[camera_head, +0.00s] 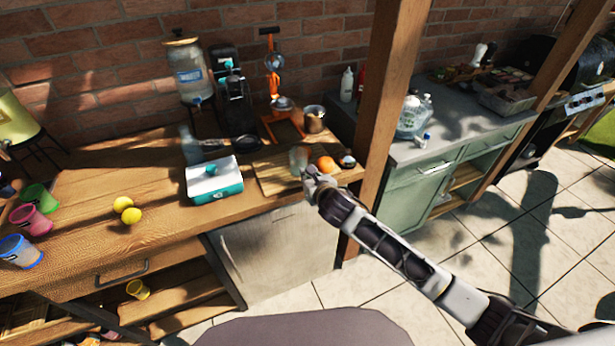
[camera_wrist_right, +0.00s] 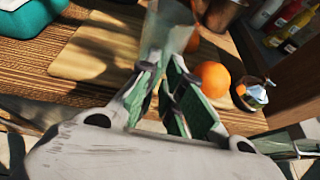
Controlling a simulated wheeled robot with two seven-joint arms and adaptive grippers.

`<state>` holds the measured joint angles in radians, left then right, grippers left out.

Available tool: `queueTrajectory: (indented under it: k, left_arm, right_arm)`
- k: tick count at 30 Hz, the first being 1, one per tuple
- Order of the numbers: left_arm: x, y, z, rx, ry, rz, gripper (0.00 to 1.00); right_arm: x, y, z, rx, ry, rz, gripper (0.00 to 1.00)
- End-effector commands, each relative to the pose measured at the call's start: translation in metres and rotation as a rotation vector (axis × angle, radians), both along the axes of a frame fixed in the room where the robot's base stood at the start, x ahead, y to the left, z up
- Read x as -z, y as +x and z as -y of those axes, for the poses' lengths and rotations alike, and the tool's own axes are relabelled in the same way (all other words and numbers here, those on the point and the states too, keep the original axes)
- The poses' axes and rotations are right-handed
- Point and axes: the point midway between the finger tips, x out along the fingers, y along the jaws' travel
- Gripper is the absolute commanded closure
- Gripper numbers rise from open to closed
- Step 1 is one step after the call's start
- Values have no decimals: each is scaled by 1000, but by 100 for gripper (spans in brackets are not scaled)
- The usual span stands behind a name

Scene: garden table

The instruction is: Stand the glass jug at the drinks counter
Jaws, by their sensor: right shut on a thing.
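The glass jug (camera_head: 298,158) is clear and stands out faintly over the cutting board's edge on the wooden drinks counter (camera_head: 95,238). My right gripper (camera_head: 312,178) is shut on it from the front. In the right wrist view the jug (camera_wrist_right: 168,32) rises between the fingertips of the gripper (camera_wrist_right: 165,78), and its lower part is partly hidden by the fingers. I cannot tell whether its base touches the board. My left gripper is not in view.
An orange (camera_head: 325,163) and a small bowl (camera_head: 347,161) sit just right of the jug. The cutting board (camera_head: 270,178) lies left of it, then a teal-and-white box (camera_head: 214,182). A metal cup (camera_head: 314,119) and orange juicer (camera_head: 272,85) stand behind. A wooden post (camera_head: 385,110) rises at right.

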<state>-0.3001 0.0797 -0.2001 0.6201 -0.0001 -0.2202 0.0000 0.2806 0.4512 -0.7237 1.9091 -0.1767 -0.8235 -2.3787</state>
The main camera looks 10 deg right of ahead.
Motion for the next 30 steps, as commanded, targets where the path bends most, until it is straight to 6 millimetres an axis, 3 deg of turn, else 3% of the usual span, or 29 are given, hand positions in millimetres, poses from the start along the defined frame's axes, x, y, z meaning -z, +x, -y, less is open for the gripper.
queueTrajectory:
  k: [7, 9, 13, 30]
  left_arm:
    - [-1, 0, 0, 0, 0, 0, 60]
    - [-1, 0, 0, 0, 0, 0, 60]
    - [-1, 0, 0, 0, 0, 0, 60]
    - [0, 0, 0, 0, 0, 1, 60]
  right_arm:
    - [1, 0, 0, -1, -2, 1, 100]
    - [2, 0, 0, 0, -1, 1, 86]
    - [2, 0, 0, 0, -1, 0, 71]
    - [-2, -5, 2, 0, -1, 0, 71]
